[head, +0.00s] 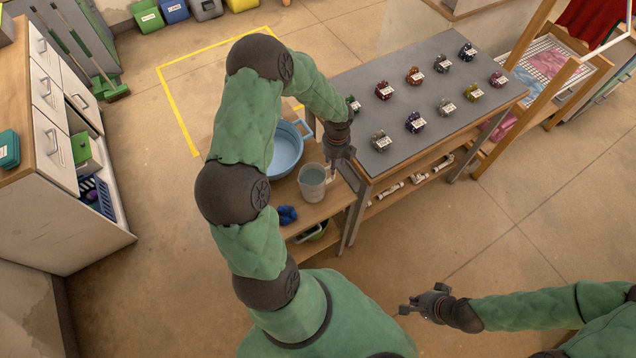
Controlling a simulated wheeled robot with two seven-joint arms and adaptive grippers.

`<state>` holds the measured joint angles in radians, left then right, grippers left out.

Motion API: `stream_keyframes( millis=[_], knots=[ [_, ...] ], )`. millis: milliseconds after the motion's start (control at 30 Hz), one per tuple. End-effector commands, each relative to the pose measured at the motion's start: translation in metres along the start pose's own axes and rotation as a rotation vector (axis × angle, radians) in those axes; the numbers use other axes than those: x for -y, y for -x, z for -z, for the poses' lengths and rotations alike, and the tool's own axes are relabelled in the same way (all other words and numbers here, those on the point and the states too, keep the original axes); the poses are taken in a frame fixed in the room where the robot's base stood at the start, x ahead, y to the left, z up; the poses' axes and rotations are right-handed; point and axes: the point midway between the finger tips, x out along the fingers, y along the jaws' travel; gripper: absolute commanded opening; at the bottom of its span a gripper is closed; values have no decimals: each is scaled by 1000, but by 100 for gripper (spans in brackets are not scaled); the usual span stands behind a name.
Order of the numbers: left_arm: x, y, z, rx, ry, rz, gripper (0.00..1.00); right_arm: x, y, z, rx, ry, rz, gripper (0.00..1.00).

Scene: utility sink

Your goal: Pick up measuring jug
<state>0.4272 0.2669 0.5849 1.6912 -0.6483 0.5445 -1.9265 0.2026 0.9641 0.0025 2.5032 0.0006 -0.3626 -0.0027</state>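The measuring jug (312,184) is a grey, see-through vessel standing upright on the wooden bench, just right of a blue basin (286,150). My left gripper (334,172) points down at the jug's right side, close to its rim. Its fingers are small and dark here, so I cannot tell whether they touch the jug or how far apart they are. My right gripper (405,309) is held low at the right, above the bare floor and far from the jug. Its fingers look spread and empty.
A blue cloth-like item (287,214) lies on the bench in front of the jug. A grey-topped table (440,70) with several labelled small items stands close on the right. A drawer cabinet (60,150) is at the left. The floor in front is clear.

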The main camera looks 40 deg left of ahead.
Motion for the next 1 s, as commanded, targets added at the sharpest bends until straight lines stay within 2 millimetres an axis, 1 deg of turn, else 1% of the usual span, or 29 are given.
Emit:
stream_keyframes(
  millis=[167, 333, 433, 533, 700, 767, 800, 833, 867, 1000],
  knots=[
    [0, -14, 0, -1, 1, 0, 42, -1, -2, 0, 0, 0, 0, 0],
    [0, -39, 0, -2, 1, -1, 42, -3, -7, 0, 0, 0, 0, 0],
    [0, -50, 0, 0, 2, 0, 42, -3, -9, 0, 0, 0, 0, 0],
    [0, -54, 0, 0, 1, 1, 42, -3, -9, 0, 0, 0, 0, 0],
    [0, -54, 0, 1, 2, 1, 42, -3, -9, 0, 0, 0, 0, 0],
    [0, -54, 0, 1, 1, 1, 25, -3, -9, 0, 0, 0, 0, 0],
    [0, -54, 0, 1, 2, 1, 14, -3, -9, 0, 0, 0, 0, 0],
    [0, -54, 0, 1, 2, 1, 5, -3, -9, 0, 0, 0, 0, 0],
    [0, -54, 0, 0, 2, 1, 0, -3, -9, 0, 0, 0, 0, 0],
    [0, -54, 0, 0, 2, 1, 0, -3, -9, 0, 0, 0, 0, 0]
  ],
)
